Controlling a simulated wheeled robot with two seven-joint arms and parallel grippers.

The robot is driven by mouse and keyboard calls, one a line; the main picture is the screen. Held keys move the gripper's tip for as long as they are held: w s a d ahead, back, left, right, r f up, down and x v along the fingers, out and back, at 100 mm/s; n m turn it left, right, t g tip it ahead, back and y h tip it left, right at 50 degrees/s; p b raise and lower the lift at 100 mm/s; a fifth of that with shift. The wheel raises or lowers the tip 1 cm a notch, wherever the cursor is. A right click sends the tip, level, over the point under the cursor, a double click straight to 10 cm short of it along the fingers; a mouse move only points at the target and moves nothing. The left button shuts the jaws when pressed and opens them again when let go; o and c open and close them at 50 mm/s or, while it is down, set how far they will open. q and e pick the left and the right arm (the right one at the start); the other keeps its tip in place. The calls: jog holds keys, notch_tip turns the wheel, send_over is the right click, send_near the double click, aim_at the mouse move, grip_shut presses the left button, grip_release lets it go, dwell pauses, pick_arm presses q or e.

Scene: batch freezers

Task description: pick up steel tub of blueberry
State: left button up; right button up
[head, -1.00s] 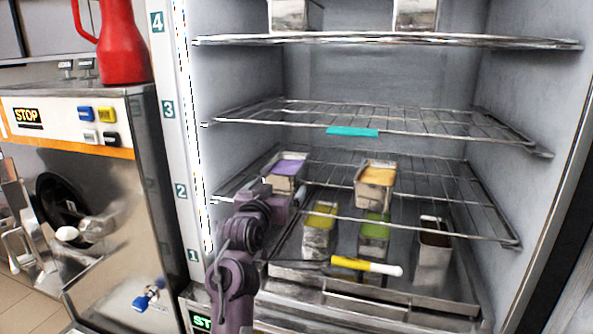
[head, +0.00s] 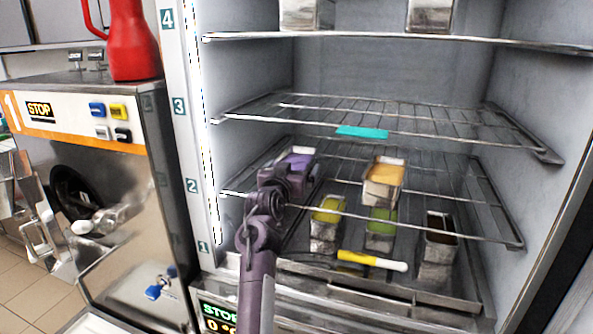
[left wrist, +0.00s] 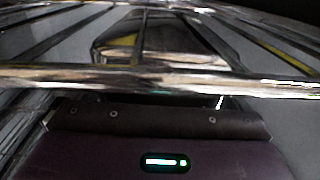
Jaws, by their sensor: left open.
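The steel tub of blueberry (head: 298,163), with a purple top, sits at the left of the wire shelf by label 2. My left gripper (head: 303,180) is at this tub's near side and overlaps it in the picture. It is open. The gripper and wrist hide the tub's front, and I cannot tell whether they touch it. In the left wrist view, the dark gripper body fills the bottom, a bright shelf bar (left wrist: 150,80) crosses in front, and a shiny metal tub (left wrist: 165,45) shows behind the bar. My right gripper is not in view.
A steel tub with an orange top (head: 383,180) stands to the right on the same shelf. Below are tubs with yellow (head: 325,228), green (head: 381,232) and brown (head: 440,245) tops, and a yellow-and-white handle (head: 372,261). A teal strip (head: 362,132) marks the shelf above.

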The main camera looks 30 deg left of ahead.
pick_arm(q)
jog(key=shift+w+a, duration=0.1)
jog(key=shift+w, duration=0.05)
jog(key=c, duration=1.2)
jog(key=shift+s+r, duration=0.15)
jog(key=shift+s, duration=0.05)
jog(key=shift+c, duration=0.9)
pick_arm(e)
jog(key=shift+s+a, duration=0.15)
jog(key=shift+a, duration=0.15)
pick_arm(q)
jog(key=shift+r, duration=0.1)
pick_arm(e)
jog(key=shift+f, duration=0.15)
